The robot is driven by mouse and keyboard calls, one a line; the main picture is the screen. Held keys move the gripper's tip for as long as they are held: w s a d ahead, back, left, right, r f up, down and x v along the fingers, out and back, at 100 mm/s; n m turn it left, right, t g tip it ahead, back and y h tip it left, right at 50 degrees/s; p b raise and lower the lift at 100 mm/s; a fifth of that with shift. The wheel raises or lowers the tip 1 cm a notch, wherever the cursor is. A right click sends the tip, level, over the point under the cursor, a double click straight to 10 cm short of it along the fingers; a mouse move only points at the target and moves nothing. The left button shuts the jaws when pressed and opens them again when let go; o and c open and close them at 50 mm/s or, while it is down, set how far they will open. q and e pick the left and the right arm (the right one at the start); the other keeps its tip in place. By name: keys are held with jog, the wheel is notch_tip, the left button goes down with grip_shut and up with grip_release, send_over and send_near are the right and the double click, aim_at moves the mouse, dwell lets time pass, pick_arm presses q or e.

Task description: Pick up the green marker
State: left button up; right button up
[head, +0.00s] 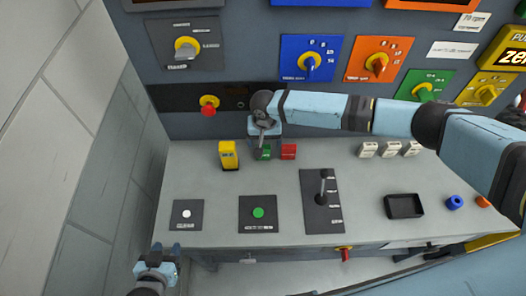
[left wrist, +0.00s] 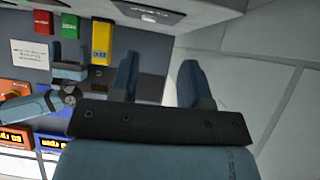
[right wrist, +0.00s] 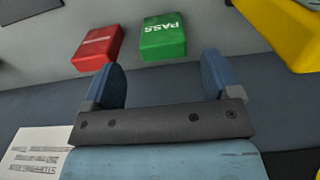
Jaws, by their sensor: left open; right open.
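The green marker (head: 264,153) is a small block lying on the grey bench near the back panel. In the right wrist view the green marker (right wrist: 163,38) shows the word PASS and lies ahead of the open fingers, roughly between them. My right gripper (head: 262,130) is open and empty, above and close to the green marker, partly covering it in the head view. The fingers also show in the right wrist view (right wrist: 161,80). My left gripper (head: 163,252) is open and empty at the bench's front left edge, far from the marker; its fingers show in the left wrist view (left wrist: 160,80).
A red block (head: 288,151) lies just right of the green one. A yellow block (head: 228,155) stands to its left. The panel with a red button (head: 209,104) and knobs rises behind. A lever plate (head: 321,200) and a black tray (head: 404,206) are on the bench.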

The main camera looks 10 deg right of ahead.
aim_at(263, 146)
jog(key=shift+a+f, duration=0.1)
jog(key=shift+f, duration=0.5)
notch_tip(263, 146, down, 3)
jog(key=shift+a+f+b, duration=0.1)
jog(key=shift+f+b, duration=0.05)
jog(key=shift+b, duration=0.85)
jog(key=shift+f+b, duration=0.35)
jog(key=shift+b, duration=0.05)
jog(key=shift+f+b, duration=0.35)
pick_arm(q)
jog(key=shift+w+a+f+m, duration=0.15)
jog(key=shift+w+f, duration=0.1)
jog(key=shift+f, duration=0.35)
jog(key=shift+w+d+f+m, duration=0.1)
jog(key=shift+w+f+m, duration=0.1)
jog(key=shift+f, duration=0.35)
jog(key=shift+s, duration=0.1)
pick_arm(e)
jog(key=shift+r, duration=0.1)
jog(key=shift+c, duration=0.2)
pick_arm(q)
jog(key=shift+s, duration=0.1)
pick_arm(e)
jog(key=c, duration=1)
